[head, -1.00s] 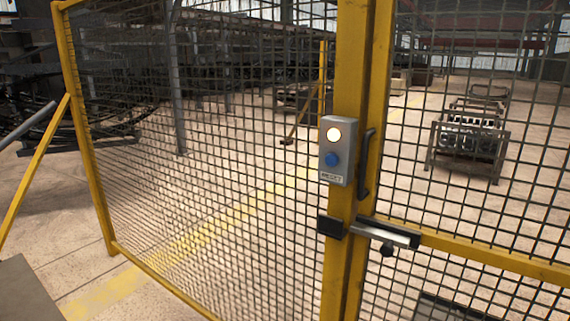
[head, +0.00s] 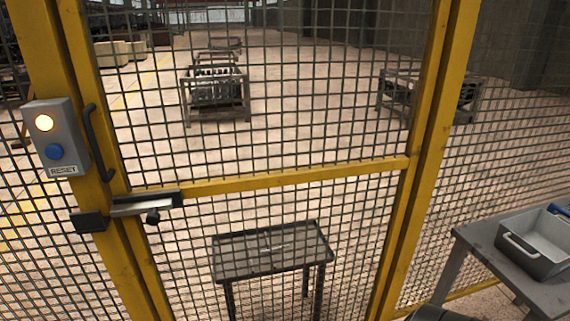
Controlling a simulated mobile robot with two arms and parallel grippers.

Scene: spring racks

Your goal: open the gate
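The gate is a yellow-framed mesh panel with a yellow crossbar (head: 300,177); it stands shut in line with the fence. A metal slide latch (head: 145,204) with a dark knob (head: 153,217) sits at its left edge, beside a dark block (head: 90,222) on the fence post. A black pull handle (head: 98,143) is on the gate's left upright. A grey box (head: 56,137) on the post has a lit lamp (head: 44,122), a blue button (head: 53,152) and the label RESET. Neither gripper is in view.
Behind the mesh stands a small dark table (head: 272,262). Spring racks (head: 214,92) (head: 425,95) stand farther back on open floor. At the right on the near side, a grey table (head: 480,245) holds a grey bin (head: 535,243) with a pale handle.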

